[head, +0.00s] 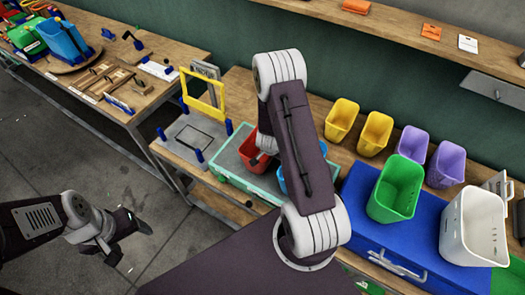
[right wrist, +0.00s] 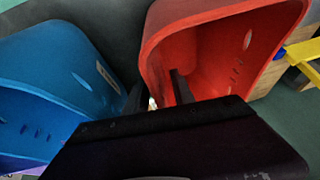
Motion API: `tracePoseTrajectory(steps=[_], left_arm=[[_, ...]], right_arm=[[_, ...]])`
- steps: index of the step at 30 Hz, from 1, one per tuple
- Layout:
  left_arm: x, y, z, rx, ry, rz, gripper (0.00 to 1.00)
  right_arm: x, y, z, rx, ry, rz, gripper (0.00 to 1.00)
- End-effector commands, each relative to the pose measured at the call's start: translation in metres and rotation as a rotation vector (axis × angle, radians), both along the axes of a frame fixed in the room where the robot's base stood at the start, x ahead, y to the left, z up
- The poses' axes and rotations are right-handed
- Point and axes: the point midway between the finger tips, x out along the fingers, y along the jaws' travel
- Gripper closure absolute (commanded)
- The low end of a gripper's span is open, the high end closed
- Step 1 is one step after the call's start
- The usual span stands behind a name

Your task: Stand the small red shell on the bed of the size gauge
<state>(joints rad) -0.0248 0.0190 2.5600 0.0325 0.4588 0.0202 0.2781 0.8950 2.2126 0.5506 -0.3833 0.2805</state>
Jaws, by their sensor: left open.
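The red shell (head: 249,152), an open-topped bin shape, stands on the grey mat of the green-edged tray, partly hidden by my right arm. In the right wrist view the red shell (right wrist: 225,45) fills the upper right. My right gripper (right wrist: 157,95) has one finger over the shell's inner side and one outside its near wall; whether they press on it I cannot tell. The size gauge, seemingly the grey plate (head: 178,137) with a yellow frame (head: 205,96) and blue posts, stands left of the tray, its bed bare. My left gripper (head: 130,240) is open and empty above the floor.
A blue shell (right wrist: 45,90) stands close beside the red one. A blue case (head: 425,235) at right carries a green bin (head: 396,188) and a white bin (head: 474,228). Yellow and purple bins stand behind. Another bench (head: 140,110) is at far left.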

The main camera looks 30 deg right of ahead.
Motion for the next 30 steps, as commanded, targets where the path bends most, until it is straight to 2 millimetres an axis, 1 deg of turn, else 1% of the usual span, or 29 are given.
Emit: tracePoseTrajectory(steps=[10,18,19,20,21,22,30], left_arm=[[-0.0001,0.0,-0.0043,0.0,0.0,0.0,0.3],[-0.0001,0.0,-0.0043,0.0,0.0,0.0,0.3],[-0.0001,0.0,-0.0043,0.0,0.0,0.0,0.3],[-0.0001,0.0,-0.0043,0.0,0.0,0.0,0.3],[-0.0001,0.0,-0.0043,0.0,0.0,0.0,0.3],[-0.0001,0.0,-0.0043,0.0,0.0,0.0,0.3],[0.0,0.0,-0.0043,0.0,0.0,0.0,0.3]], right_arm=[[-0.0001,0.0003,-0.0048,0.001,0.001,0.001,0.7],[-0.0001,0.0003,-0.0048,0.001,0.001,0.001,0.7],[-0.0001,0.0003,-0.0048,0.001,0.001,0.001,0.73],[-0.0001,0.0003,-0.0048,0.001,0.001,0.001,0.81],[-0.0001,0.0003,-0.0048,0.001,0.001,0.001,0.92],[-0.0001,0.0003,-0.0048,0.001,0.001,0.001,1.0],[-0.0002,0.0002,-0.0048,0.001,0.001,0.001,1.0]])
